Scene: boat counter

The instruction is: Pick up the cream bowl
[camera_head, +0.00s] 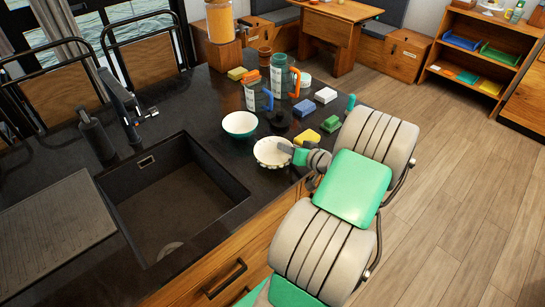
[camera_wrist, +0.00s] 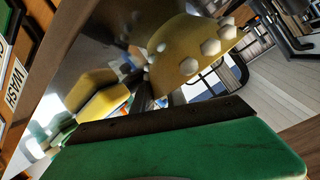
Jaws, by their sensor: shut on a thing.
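The cream bowl (camera_head: 268,153), with a bumpy rim, is near the counter's front edge, right of the sink. My gripper (camera_head: 290,155) is at its right side, shut on the bowl's wall; my wrist partly hides that side. In the wrist view the bowl (camera_wrist: 195,48) looks yellowish, with pale knobs, and is close beyond my green finger (camera_wrist: 180,140). I cannot tell whether the bowl touches the counter.
A white and teal bowl (camera_head: 240,124) stands close behind the cream bowl. A yellow sponge (camera_head: 305,136), a green sponge (camera_head: 330,124) and a blue sponge (camera_head: 304,108) lie to the right. Jugs (camera_head: 283,78) stand behind. The sink (camera_head: 170,195) is at left.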

